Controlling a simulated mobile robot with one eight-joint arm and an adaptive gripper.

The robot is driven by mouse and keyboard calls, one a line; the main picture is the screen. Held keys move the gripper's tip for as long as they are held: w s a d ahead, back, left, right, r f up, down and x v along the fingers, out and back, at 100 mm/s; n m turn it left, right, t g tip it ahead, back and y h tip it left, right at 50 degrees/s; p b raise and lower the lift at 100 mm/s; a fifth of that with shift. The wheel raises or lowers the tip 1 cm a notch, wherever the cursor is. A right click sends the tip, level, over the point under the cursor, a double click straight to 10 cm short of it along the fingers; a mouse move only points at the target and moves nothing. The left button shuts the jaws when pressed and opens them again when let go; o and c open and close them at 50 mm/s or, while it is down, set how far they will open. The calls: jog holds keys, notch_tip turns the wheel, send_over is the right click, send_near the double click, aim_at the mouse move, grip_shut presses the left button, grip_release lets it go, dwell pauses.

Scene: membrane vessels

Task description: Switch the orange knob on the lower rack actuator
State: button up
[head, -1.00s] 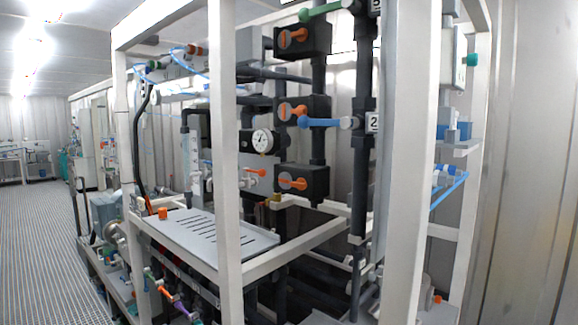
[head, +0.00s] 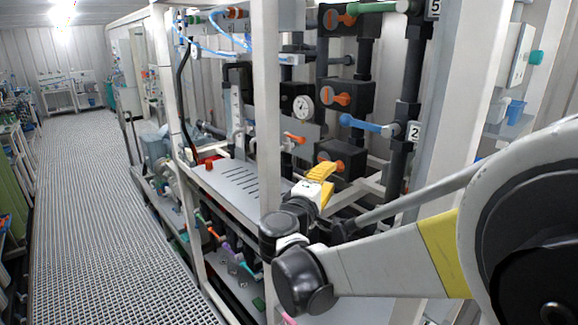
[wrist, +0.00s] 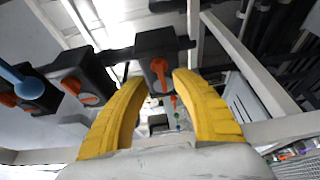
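The lower rack actuator is a black box (head: 350,154) with an orange knob (head: 327,158), lowest of the three on the dark pipes in the head view. My gripper (head: 322,170), with yellow fingers, is just in front of and below it and partly covers it. In the wrist view the two fingers of my gripper (wrist: 158,82) stand apart with nothing between them. Beyond their tips is a black box (wrist: 153,45) with an orange knob (wrist: 160,68), probably the lower actuator. I see no clear contact with the knob.
Two more black boxes with orange knobs, middle (head: 342,98) and upper (head: 347,19), sit above. A blue handle (head: 362,123) is beside the middle one. White frame posts (head: 266,90) and a slotted grey shelf (head: 222,180) are near my arm. The grated aisle (head: 90,200) is clear.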

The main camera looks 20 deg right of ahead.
aim_at(337, 167)
jog(key=x, duration=0.5)
jog(key=shift+w+d, duration=0.2)
jog(key=shift+w, duration=0.05)
grip_shut()
